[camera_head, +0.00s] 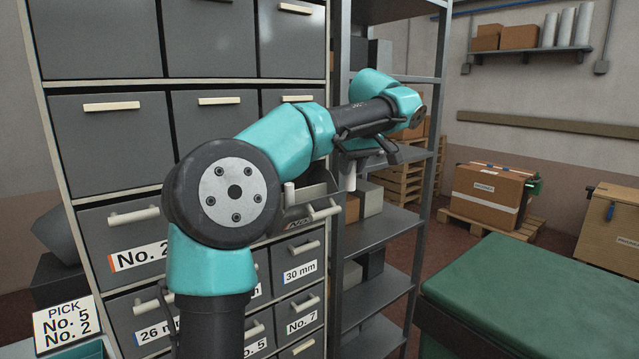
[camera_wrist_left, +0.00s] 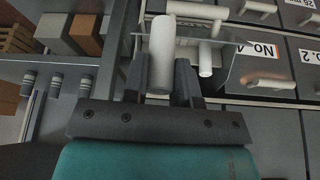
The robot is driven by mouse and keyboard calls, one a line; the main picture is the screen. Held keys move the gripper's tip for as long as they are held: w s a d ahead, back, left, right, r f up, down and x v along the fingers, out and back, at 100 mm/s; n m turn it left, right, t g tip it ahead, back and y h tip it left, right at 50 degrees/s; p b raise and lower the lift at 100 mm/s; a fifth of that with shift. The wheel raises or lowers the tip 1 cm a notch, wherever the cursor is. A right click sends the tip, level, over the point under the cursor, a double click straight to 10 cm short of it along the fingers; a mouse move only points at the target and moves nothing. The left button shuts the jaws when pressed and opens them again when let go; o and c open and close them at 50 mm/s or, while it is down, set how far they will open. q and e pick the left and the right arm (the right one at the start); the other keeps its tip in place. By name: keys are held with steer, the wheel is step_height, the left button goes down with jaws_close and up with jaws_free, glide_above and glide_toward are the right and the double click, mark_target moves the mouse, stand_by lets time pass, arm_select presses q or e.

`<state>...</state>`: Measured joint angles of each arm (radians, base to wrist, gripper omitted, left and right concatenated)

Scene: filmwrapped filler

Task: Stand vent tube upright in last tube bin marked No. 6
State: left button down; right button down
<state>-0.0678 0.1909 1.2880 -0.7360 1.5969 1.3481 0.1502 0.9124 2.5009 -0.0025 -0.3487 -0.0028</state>
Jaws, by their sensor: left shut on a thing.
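My left gripper (camera_head: 350,164) is shut on a white tube (camera_head: 350,180), which hangs roughly upright beside the cabinet's right edge. In the left wrist view the left gripper's dark fingers (camera_wrist_left: 168,82) clasp the white tube (camera_wrist_left: 161,52). A pulled-out bin (camera_head: 318,190) stands left of the held tube in the head view; my arm covers part of it. Its label starts with "N", but its number is unclear. Another white tube (camera_head: 289,194) stands in that bin, and also shows in the left wrist view (camera_wrist_left: 205,58). No label No. 6 is readable. My right gripper is not in view.
The grey drawer cabinet (camera_head: 110,132) has handled drawers labelled No. 2, No. 5, No. 7, 26 mm and 30 mm. A sign (camera_head: 67,322) reads PICK No. 5 No. 2. A metal shelf rack (camera_head: 385,225) stands close to the right. A green-topped bench (camera_head: 530,285) is farther right.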

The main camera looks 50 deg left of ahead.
arm_select(q)
steer(key=shift+w+a+f, duration=0.2)
steer(key=shift+a+f, duration=0.35)
steer(key=shift+a, duration=1.45)
steer(key=shift+w+a+f, duration=0.15)
steer(key=shift+a+f, duration=0.45)
steer(key=shift+a, duration=1.4)
steer(key=shift+w+a+f, duration=0.2)
steer(key=shift+a+f, duration=0.35)
steer(key=shift+a, duration=1.45)
steer(key=shift+f, duration=0.6)
steer(key=shift+d+x, duration=0.2)
steer(key=shift+x, duration=1)
steer(key=shift+f, duration=0.2)
steer(key=c, duration=0.9)
jaws_free()
